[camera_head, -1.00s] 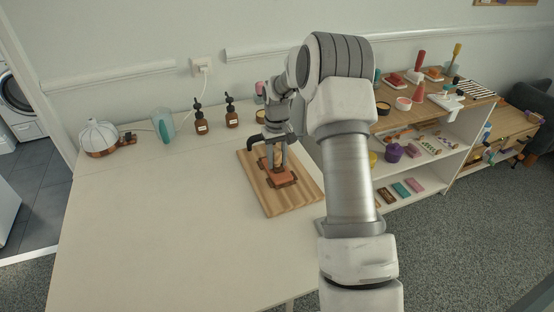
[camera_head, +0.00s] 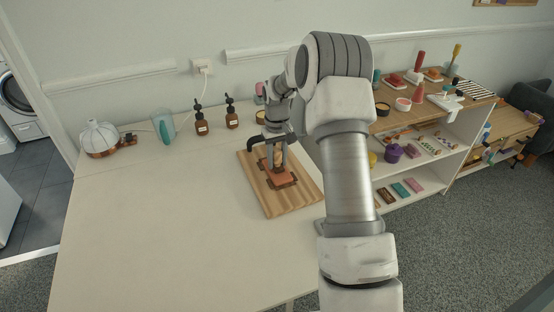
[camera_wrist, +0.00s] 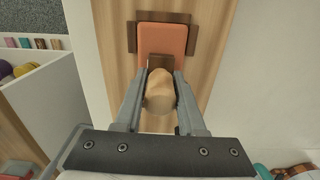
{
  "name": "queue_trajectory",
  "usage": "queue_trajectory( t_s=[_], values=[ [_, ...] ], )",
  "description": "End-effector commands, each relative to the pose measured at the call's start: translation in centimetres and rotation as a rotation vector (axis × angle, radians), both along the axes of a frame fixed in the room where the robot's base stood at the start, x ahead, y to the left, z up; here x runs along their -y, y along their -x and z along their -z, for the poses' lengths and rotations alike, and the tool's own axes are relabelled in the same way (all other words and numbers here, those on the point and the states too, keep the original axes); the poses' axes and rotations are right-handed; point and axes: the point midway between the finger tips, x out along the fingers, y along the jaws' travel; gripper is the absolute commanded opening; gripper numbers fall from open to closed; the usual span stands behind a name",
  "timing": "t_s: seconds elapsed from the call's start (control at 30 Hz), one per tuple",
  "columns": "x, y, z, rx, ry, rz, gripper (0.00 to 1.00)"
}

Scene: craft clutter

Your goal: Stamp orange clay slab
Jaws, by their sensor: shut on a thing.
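The orange clay slab (camera_head: 284,180) lies on a wooden board (camera_head: 302,197), with dark brown blocks at its sides. In the wrist view the slab (camera_wrist: 163,40) is at the top centre. My gripper (camera_head: 277,160) is over the far end of the slab. In the wrist view my gripper (camera_wrist: 159,95) is shut on the rounded, light wooden handle of a stamp (camera_wrist: 160,92). The stamp's dark brown block overlaps the slab's near edge in that view. Its underside is hidden, so I cannot tell whether it touches the clay.
A shelf unit (camera_head: 440,140) with craft tools and coloured blocks stands to the right. The table's (camera_head: 160,230) left and front are clear.

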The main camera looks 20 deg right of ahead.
Motion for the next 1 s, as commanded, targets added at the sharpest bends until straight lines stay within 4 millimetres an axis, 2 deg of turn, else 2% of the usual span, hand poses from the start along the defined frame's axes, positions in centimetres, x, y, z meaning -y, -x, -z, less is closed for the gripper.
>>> queue_trajectory(
  t_s=[0.1, 0.7, 1.0],
  values=[
    [0.0, -0.1, -1.5, 0.002, 0.001, 0.000, 0.04],
    [0.0, -0.1, -6.2, 0.003, 0.000, 0.000, 0.04],
    [0.0, -0.1, -6.4, 0.003, 0.000, 0.000, 0.04]
  ],
)
